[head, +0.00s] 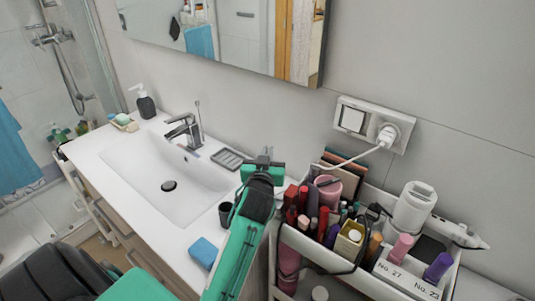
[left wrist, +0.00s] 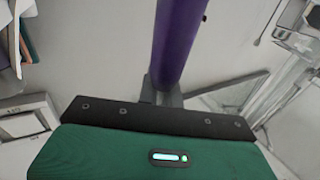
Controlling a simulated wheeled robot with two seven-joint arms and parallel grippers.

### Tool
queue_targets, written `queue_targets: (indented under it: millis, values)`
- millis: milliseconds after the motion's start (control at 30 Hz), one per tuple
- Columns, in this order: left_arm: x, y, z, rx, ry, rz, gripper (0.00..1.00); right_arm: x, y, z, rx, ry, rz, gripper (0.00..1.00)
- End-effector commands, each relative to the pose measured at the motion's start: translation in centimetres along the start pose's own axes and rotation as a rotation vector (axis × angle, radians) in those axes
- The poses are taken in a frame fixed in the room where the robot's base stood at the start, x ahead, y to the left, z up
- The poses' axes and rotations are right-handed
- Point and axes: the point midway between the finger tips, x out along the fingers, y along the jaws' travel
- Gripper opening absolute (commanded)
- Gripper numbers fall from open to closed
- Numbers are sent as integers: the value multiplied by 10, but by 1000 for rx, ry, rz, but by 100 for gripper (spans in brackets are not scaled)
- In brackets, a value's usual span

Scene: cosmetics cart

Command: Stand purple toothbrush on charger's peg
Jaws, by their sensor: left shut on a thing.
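My left gripper (head: 264,158) is shut on the purple toothbrush (left wrist: 178,45). In the left wrist view its thick purple handle runs from between the fingers up past the top edge. In the head view I cannot make out the toothbrush; the gripper and arm cover that spot. The gripper is over the right end of the white counter, beside the soap dish. The charger and its peg are not clearly seen. A white cable (head: 345,159) runs from the wall plug down to behind the gripper, where the charger may be hidden. My right gripper is not in view.
A cart (head: 364,284) crowded with cosmetics stands close right of my left arm. A grey soap dish (head: 230,159), a dark cup (head: 226,213) and a blue sponge (head: 204,252) are on the counter near the sink (head: 150,168). The wall socket (head: 352,119) is behind.

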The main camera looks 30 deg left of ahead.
Motion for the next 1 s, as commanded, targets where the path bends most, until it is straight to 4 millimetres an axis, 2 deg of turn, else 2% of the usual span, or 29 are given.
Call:
queue_targets:
  millis: [700, 733, 833, 1000]
  values:
    - [0, 1, 13, 0, -3, 2, 0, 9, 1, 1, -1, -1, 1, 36]
    - [0, 1, 14, 0, -3, 2, 10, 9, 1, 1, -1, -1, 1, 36]
    - [0, 1, 14, 1, -4, 2, 30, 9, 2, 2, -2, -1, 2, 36]
    - [0, 1, 15, 1, -6, 2, 32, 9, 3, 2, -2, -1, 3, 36]
